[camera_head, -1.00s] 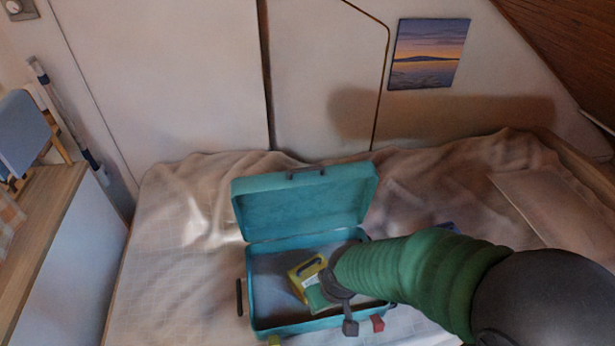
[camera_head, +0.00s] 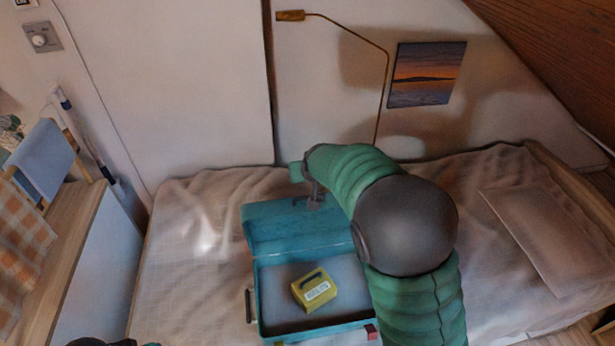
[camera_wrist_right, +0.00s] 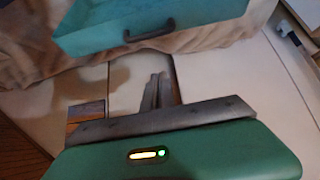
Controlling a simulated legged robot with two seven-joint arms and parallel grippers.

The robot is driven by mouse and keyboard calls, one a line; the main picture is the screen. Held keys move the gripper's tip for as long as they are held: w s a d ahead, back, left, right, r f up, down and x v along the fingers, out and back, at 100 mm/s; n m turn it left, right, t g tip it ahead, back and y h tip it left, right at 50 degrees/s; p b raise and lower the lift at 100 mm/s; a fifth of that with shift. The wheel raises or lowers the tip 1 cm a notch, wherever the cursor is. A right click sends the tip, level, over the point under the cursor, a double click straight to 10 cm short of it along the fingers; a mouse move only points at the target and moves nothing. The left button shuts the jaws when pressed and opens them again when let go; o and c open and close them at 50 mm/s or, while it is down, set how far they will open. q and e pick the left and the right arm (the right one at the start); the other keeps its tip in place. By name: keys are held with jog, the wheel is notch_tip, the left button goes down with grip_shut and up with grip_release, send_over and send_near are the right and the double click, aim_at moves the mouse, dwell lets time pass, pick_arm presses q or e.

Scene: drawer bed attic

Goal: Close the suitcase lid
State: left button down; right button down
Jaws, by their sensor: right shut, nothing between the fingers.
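The teal suitcase (camera_head: 262,300) lies open on the bed. Its lid (camera_head: 285,228) stands raised at the far side, and its dark handle (camera_wrist_right: 150,33) shows in the right wrist view. A yellow box (camera_head: 314,292) with a dark handle and a white label lies inside the base. My right arm reaches over the suitcase's right side. My right gripper (camera_head: 316,192) is by the lid's top edge; in the wrist view its fingers (camera_wrist_right: 157,88) are together and empty, apart from the lid. Exact contact is unclear in the head view.
The bed (camera_head: 190,260) is free left of the suitcase. A pillow (camera_head: 540,235) lies at right. A brass lamp (camera_head: 345,28) and a picture (camera_head: 427,74) are at the wall. A small red block (camera_head: 371,331) is by the suitcase's front right corner.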

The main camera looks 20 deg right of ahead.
jog(key=f, duration=0.2)
jog(key=w+f+p, duration=0.1)
jog(key=f, duration=0.2)
jog(key=w+f+p, duration=0.1)
jog(key=f, duration=0.2)
jog(key=shift+w+d+f, duration=0.1)
jog(key=shift+w+d, duration=0.05)
jog(key=shift+d, duration=0.2)
jog(key=shift+s+a, duration=0.15)
jog(key=shift+s, duration=0.15)
jog(key=shift+w+f, duration=0.15)
jog(key=shift+w, duration=0.05)
